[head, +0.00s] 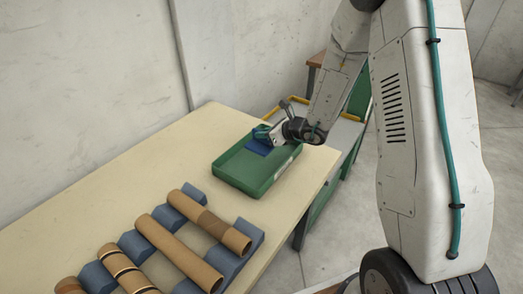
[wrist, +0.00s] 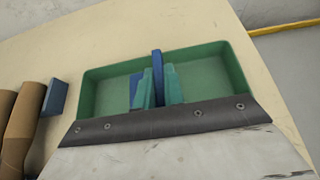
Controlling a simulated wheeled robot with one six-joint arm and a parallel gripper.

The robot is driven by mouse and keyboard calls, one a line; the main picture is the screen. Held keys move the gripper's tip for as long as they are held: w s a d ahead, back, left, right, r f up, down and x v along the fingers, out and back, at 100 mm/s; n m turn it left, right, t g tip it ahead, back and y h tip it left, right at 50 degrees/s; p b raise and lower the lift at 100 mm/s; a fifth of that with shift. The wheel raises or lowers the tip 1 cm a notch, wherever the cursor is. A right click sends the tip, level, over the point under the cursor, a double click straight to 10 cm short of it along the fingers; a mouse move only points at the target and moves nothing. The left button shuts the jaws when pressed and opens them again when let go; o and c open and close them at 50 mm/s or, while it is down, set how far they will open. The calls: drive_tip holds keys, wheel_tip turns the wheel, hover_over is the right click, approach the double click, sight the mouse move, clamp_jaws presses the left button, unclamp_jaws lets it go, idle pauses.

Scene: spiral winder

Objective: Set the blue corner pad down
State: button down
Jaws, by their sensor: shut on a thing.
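The blue corner pad (head: 257,147) is at the green tray (head: 228,176), inside its outline near the far end. My gripper (head: 264,134) is over the tray and shut on the pad. In the wrist view, the pad (wrist: 157,68) stands up between the two teal fingers of my gripper (wrist: 158,88), and a blue part of it also shows left of the left finger. The tray (wrist: 210,68) surrounds the fingers there. I cannot tell whether the pad touches the tray floor. Its lower part is hidden by the fingers.
The tray stands on a pale table (head: 120,150) near its right edge. Brown cardboard tubes (head: 178,250) lie across blue-grey cradles (head: 138,244) at the front left. The table between the tray and the wall is clear. A yellow-edged cart stands behind the table's far end.

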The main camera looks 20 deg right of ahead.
sight(264, 146)
drive_tip(key=shift+f, duration=2.8)
drive_tip(key=shift+f, duration=0.15)
drive_tip(key=c, duration=1.5)
unclamp_jaws()
